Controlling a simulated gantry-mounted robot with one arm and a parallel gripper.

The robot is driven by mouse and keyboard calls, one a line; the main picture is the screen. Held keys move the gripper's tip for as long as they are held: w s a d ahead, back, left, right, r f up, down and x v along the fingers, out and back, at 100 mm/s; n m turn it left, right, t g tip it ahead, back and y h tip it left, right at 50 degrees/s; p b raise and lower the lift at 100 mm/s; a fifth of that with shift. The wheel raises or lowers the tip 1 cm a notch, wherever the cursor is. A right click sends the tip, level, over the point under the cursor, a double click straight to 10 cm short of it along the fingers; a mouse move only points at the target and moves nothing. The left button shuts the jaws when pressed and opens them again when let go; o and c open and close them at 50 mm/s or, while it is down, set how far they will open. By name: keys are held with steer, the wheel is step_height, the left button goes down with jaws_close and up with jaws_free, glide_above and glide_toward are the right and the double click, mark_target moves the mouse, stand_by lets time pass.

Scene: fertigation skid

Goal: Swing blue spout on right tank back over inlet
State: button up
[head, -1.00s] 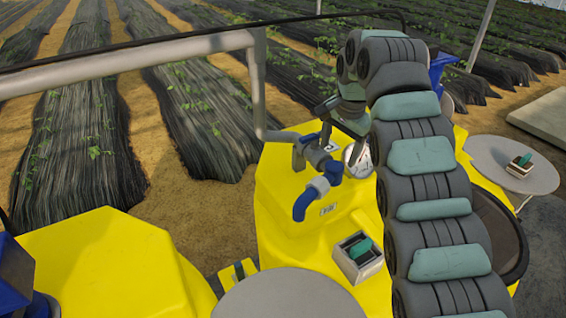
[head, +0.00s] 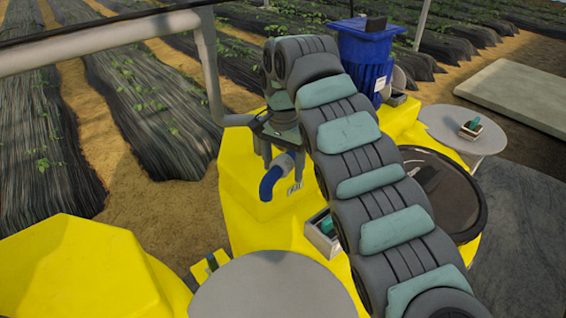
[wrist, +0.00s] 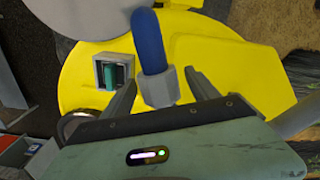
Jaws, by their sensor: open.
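The blue spout (head: 270,183) is a bent pipe that stands out from the top of the yellow right tank (head: 245,215), its end curving down. My gripper (head: 270,150) is over the pipe behind it and hides part of it in the head view. In the wrist view, the open fingers of my gripper (wrist: 163,92) stand on either side of the spout's pale grey collar (wrist: 159,88), and the blue bend (wrist: 148,42) reaches away beyond them. Gaps show between collar and fingers. I cannot tell which opening is the inlet.
A grey box with a green piece (head: 323,238) sits on the tank in front of the spout. A dark round lid (head: 470,205) and a blue motor-like unit (head: 366,55) are to the right. A grey rail (head: 100,50) runs behind at left.

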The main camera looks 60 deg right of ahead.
jaws_close()
steer(key=shift+s+f+n+b, duration=0.2)
steer(key=shift+n+b, duration=0.1)
steer(key=shift+b, duration=0.3)
steer(key=shift+s+d+r+n, duration=0.15)
steer(key=shift+s+r+n, duration=0.15)
steer(key=shift+s+n, duration=0.65)
steer(key=shift+n, duration=0.75)
steer(key=shift+s, duration=0.1)
